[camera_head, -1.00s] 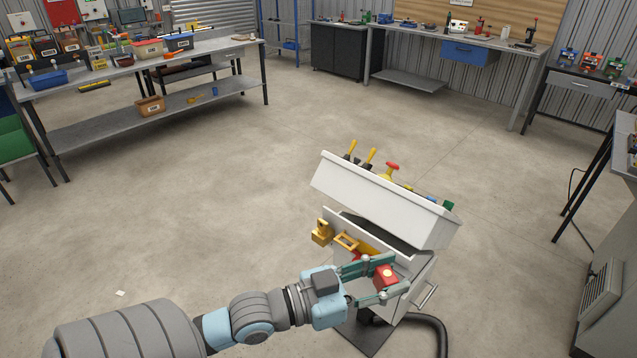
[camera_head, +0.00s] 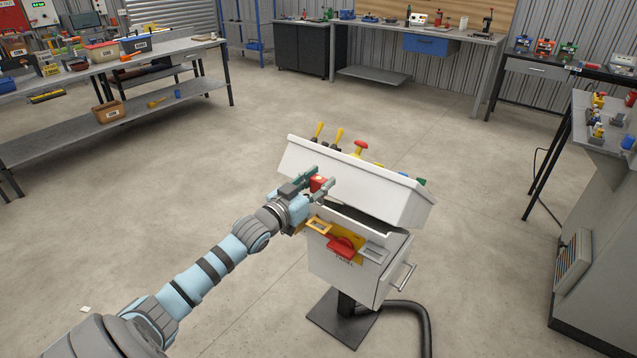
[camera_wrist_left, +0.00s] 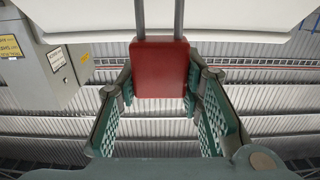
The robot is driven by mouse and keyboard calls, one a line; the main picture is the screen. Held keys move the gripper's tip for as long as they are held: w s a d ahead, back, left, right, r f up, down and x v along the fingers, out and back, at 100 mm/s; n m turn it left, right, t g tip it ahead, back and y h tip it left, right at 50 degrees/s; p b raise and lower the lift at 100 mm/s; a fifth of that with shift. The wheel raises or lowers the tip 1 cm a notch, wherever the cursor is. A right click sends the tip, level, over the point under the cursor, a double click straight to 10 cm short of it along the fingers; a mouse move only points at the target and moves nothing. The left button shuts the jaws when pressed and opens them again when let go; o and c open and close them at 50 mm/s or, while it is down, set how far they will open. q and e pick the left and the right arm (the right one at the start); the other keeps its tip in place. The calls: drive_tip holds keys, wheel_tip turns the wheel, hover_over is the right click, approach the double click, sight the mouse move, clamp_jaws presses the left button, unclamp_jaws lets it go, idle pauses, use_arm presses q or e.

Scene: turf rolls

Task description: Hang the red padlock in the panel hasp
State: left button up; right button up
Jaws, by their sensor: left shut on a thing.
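The red padlock (camera_head: 319,182) is between the fingers of my left gripper (camera_head: 318,183). In the left wrist view it is a red block (camera_wrist_left: 160,68) with two grey shackle legs pointing up; the shackle's far end is out of frame. My left gripper is shut on its body, in front of the white console's sloped top. Lower on the console, a yellow plate (camera_head: 361,257) carries a red handle (camera_head: 341,246). An orange loop (camera_head: 319,226) sticks out at its left and a grey loop (camera_head: 373,252) at its right. I cannot tell which is the hasp. My right gripper is not in view.
The white console (camera_head: 350,190) stands on a dark foot (camera_head: 342,322), with levers and a red button (camera_head: 359,147) on top. A side handle (camera_head: 403,278) sticks out right. A hose lies at its foot. Workbenches stand left and behind; the floor around is clear.

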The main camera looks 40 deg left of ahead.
sight(318, 204)
use_arm(q)
wheel_tip(318, 204, down, 6)
drive_tip(key=b, duration=0.5)
drive_tip(key=shift+r, duration=0.15)
idle(1.2)
drive_tip(key=shift+f, duration=0.2)
drive_tip(key=shift+f+b, duration=0.35)
drive_tip(key=shift+b, duration=0.15)
drive_tip(key=shift+f+b, duration=2.05)
